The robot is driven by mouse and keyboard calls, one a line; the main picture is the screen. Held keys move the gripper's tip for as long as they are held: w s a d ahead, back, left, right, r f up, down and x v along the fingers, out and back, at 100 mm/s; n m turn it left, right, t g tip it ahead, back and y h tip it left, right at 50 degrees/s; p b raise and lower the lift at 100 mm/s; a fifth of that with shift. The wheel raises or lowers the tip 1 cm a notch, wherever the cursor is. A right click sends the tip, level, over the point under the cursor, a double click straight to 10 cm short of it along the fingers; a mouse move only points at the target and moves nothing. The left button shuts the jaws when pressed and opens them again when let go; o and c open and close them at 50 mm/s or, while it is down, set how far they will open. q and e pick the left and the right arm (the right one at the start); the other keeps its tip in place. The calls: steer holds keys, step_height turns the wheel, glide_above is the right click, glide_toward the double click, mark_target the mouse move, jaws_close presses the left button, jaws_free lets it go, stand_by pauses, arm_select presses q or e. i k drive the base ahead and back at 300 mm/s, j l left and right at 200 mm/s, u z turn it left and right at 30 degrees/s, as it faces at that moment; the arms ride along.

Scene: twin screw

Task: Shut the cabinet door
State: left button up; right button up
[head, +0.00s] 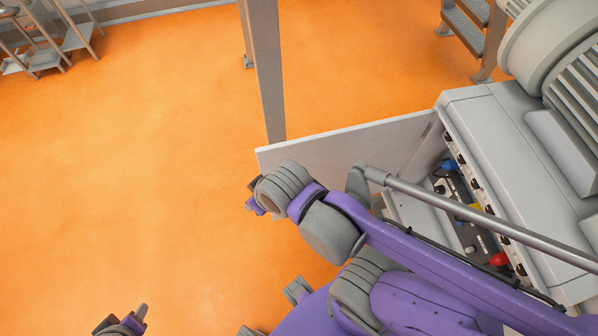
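The light grey cabinet (520,150) stands at the right of the head view. Its door (335,152) is open and juts out to the left as a flat panel. My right arm crosses in front of the cabinet opening, and its gripper (254,206) is at the door's free left end, on the near side. I cannot tell whether it touches the door, and its fingers are mostly hidden by the wrist. My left gripper (128,322) is at the bottom edge, partly cut off, over the floor and away from the door. Its finger opening is unclear.
Blue (449,166) and red (499,259) connectors show inside the cabinet. A grey pipe (480,215) runs across its front. A grey post (264,75) rises behind the door. Metal steps (467,30) stand at the back right. The orange floor (120,170) is clear on the left.

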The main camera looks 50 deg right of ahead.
mark_target(386, 145)
steer(key=i+j+u, duration=0.1)
steer(key=i+j, duration=0.4)
steer(key=i, duration=0.25)
steer(key=i+j+u, duration=0.15)
steer(key=i+z, duration=0.2)
steer(key=z, duration=0.2)
steer(key=i+z, duration=0.2)
steer(key=z, duration=0.25)
steer(key=i+j+z, duration=0.15)
steer(key=z, duration=0.25)
steer(key=i+j+z, duration=0.25)
steer(key=z, duration=0.2)
steer(key=i+z, duration=0.1)
steer(key=z, duration=0.3)
steer(key=i+z, duration=0.1)
steer(key=z, duration=0.35)
steer(key=i+j+z, duration=0.1)
steer(key=z, duration=0.3)
steer(key=i+j+z, duration=0.1)
steer(key=z, duration=0.3)
steer(key=i+j+z, duration=0.15)
steer(key=z, duration=0.3)
steer(key=i+j+z, duration=0.15)
steer(key=z, duration=0.3)
steer(key=i+j+z, duration=0.1)
steer(key=j+z, duration=0.3)
steer(key=k+j+z, duration=0.25)
steer(key=k, duration=0.25)
steer(key=k+l+u, duration=0.1)
steer(key=u, duration=0.35)
